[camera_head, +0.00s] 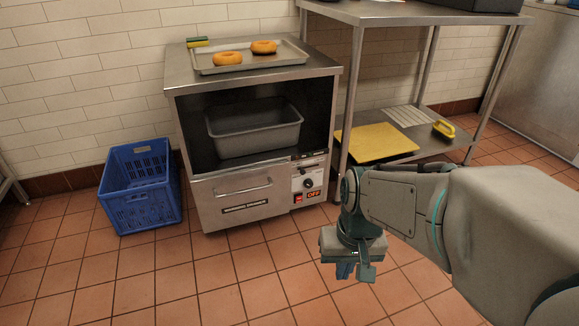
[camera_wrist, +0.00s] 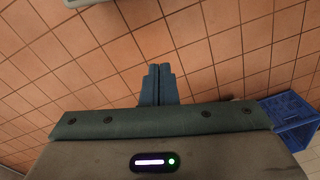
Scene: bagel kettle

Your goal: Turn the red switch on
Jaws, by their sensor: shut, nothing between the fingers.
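The red switch (camera_head: 298,198) is a small red patch on the control panel at the lower right of the steel cabinet's front in the head view. A black knob (camera_head: 307,183) sits just above it, and a dark label with orange "OFF" lettering (camera_head: 314,193) is to its right. The switch's exact position is too small to tell. My gripper (camera_head: 345,272) is in front of the cabinet, right of and lower in the picture than the switch, apart from it and pointing down. Its fingers (camera_wrist: 158,84) are together and empty over the floor tiles in the wrist view.
The steel cabinet (camera_head: 237,202) holds a grey bin (camera_head: 255,140) in its opening and a tray (camera_head: 200,68) with two bagels on top. A blue crate (camera_head: 140,190) stands left. A steel table's leg (camera_head: 352,90) is close on the right. The floor in front is clear.

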